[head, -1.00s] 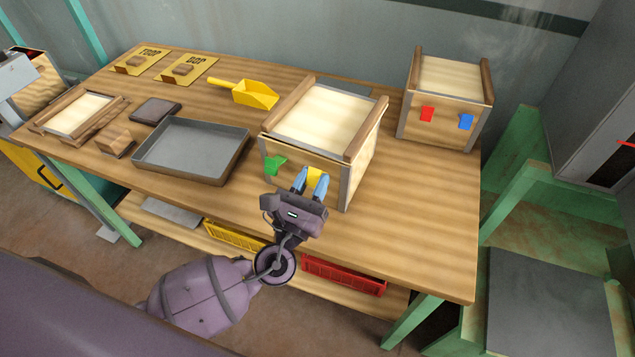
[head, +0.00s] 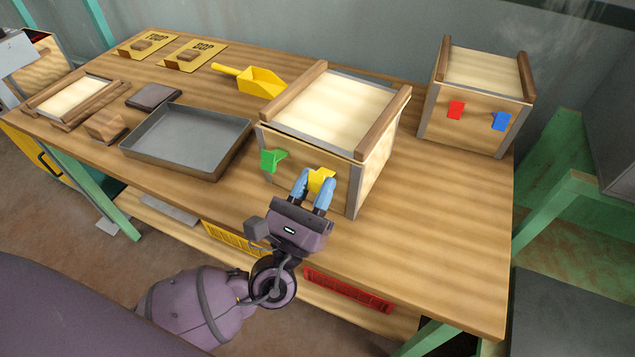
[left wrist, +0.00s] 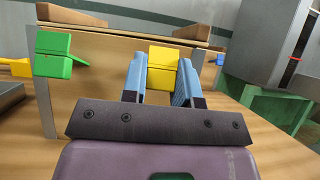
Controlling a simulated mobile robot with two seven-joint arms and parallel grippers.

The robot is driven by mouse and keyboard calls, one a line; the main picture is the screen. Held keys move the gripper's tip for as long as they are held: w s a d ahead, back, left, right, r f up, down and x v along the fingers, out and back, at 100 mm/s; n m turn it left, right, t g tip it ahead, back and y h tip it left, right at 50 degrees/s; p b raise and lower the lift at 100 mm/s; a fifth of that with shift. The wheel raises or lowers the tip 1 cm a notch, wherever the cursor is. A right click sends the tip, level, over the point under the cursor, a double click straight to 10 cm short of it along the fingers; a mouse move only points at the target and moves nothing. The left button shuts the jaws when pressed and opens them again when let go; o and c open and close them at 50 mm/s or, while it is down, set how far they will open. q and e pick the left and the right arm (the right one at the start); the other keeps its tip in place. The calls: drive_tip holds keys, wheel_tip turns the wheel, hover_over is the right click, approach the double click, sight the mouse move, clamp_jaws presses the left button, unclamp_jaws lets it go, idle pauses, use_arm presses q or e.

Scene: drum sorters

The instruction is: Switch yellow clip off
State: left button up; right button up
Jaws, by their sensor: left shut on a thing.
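The yellow clip (head: 320,180) is on the front face of the nearer wooden box (head: 283,181), right of the green clip (head: 272,160). My left gripper (head: 313,188) is at this clip, its blue fingers on either side of it and shut on it. In the left wrist view the yellow clip (left wrist: 163,68) shows between the fingertips (left wrist: 161,85), with a crease across its middle. The green clip (left wrist: 54,54) sticks out to the left there. The fingers hide parts of the yellow clip's sides. My right gripper is not in view.
A second box with a red clip (head: 456,110) and a blue clip (head: 501,121) stands at the back right. A grey tray (head: 190,142) and a yellow scoop (head: 258,82) lie left of the nearer box. The table's front right is clear.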

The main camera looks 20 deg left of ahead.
use_arm(q)
drive_tip(key=o, duration=0.9)
drive_tip(key=shift+b+v, duration=0.35)
drive_tip(key=shift+v, duration=5.05)
